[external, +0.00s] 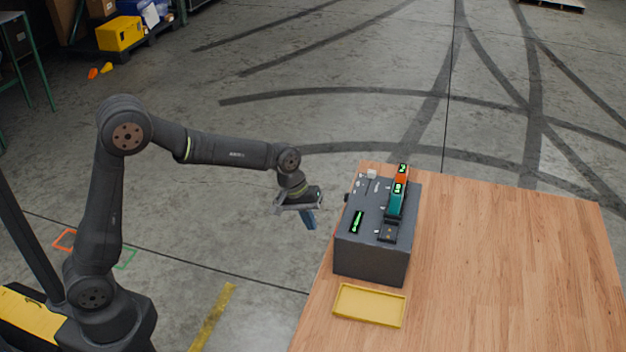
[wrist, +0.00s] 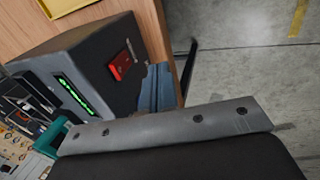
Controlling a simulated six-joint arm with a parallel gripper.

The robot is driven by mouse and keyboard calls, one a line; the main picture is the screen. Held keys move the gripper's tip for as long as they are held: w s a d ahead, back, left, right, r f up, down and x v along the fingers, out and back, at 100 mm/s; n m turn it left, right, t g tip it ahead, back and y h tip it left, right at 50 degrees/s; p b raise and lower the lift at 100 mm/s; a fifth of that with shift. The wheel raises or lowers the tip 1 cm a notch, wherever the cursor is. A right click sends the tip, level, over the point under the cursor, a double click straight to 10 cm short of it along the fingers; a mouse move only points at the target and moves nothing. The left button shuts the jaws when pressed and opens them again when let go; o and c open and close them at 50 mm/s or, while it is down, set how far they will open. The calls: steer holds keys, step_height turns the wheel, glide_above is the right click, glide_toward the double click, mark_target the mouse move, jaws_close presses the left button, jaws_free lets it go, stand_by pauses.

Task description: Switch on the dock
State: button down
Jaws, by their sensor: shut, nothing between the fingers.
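The dock (external: 372,258) is a dark grey box on the wooden table near its left edge. A green-lit strip (external: 357,222) shows on its top, and also in the wrist view (wrist: 72,96). In the wrist view a red switch (wrist: 122,65) sits on the dock's side; I cannot tell its position. That side is hidden in the external view. My gripper (external: 310,226) is shut and empty, its blue fingers pointing down, left of the dock with a small gap. In the wrist view the fingers (wrist: 155,88) show beside the dock's side, close to the switch.
A teal device (external: 396,200) and an orange device (external: 402,173) with lit displays stand in the dock's top. A yellow tray (external: 341,309) lies in front of the dock. The wooden table (external: 500,270) is clear on the right. Open floor lies below my gripper.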

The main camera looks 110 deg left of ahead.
steer(key=s+r, duration=0.4)
steer(key=r, duration=0.2)
